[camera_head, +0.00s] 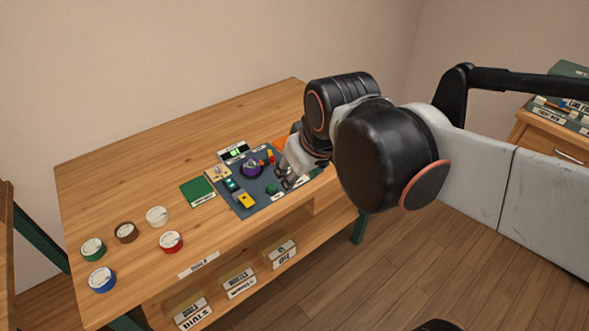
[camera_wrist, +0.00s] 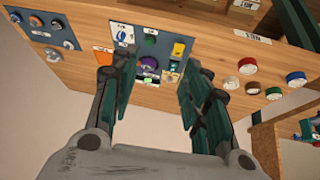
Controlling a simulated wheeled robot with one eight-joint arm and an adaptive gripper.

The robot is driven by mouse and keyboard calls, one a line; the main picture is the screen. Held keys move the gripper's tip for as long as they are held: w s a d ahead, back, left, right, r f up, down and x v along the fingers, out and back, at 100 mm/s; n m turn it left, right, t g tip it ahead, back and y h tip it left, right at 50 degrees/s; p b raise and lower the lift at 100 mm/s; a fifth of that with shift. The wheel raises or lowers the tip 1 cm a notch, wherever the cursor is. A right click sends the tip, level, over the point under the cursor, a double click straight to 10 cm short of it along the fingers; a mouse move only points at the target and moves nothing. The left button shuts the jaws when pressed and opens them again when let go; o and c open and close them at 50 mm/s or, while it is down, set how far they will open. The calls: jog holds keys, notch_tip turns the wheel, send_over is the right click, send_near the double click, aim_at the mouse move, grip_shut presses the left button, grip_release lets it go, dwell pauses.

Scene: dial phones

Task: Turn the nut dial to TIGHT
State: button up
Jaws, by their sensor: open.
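A dark blue panel (camera_head: 258,203) lies on the wooden bench, with a purple dial (camera_head: 251,170), a yellow part (camera_head: 246,201) and a green knob (camera_head: 272,189). The purple dial also shows in the wrist view (camera_wrist: 137,52), beside a lit green display (camera_wrist: 149,62). I cannot tell which control is the nut dial; the lettering is too small to read. My gripper (camera_head: 287,180) is open and empty above the panel's right side, its fingers (camera_wrist: 160,72) apart.
Several coloured round tape-like pieces, such as a red one (camera_head: 171,242) and a blue one (camera_head: 102,280), lie at the bench's left. Labelled bins (camera_head: 240,283) sit on the shelf below. The bench's back left is clear.

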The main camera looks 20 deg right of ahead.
jog(key=w+d+f+n+g+p, duration=0.1)
jog(key=w+d+f+n+g, duration=0.2)
jog(key=w, duration=0.7)
jog(key=w+d+f+n+g+p, duration=0.1)
jog(key=w+d+n+p, duration=0.2)
jog(key=w, duration=0.7)
jog(key=w+d+f+n+b, duration=0.1)
jog(key=f, duration=0.6)
jog(key=w+d+f+g+b, duration=0.1)
jog(key=w+d+f+b, duration=0.1)
jog(key=f, duration=0.5)
jog(key=w+d+f+n+b, duration=0.1)
jog(key=w+f, duration=0.1)
jog(key=f, duration=0.5)
jog(key=shift+d+f+n+g+b, duration=0.2)
jog(key=shift+d+n+g+b, duration=0.1)
jog(key=shift+d+g+b, duration=0.1)
jog(key=shift+c, duration=0.6)
grip_shut()
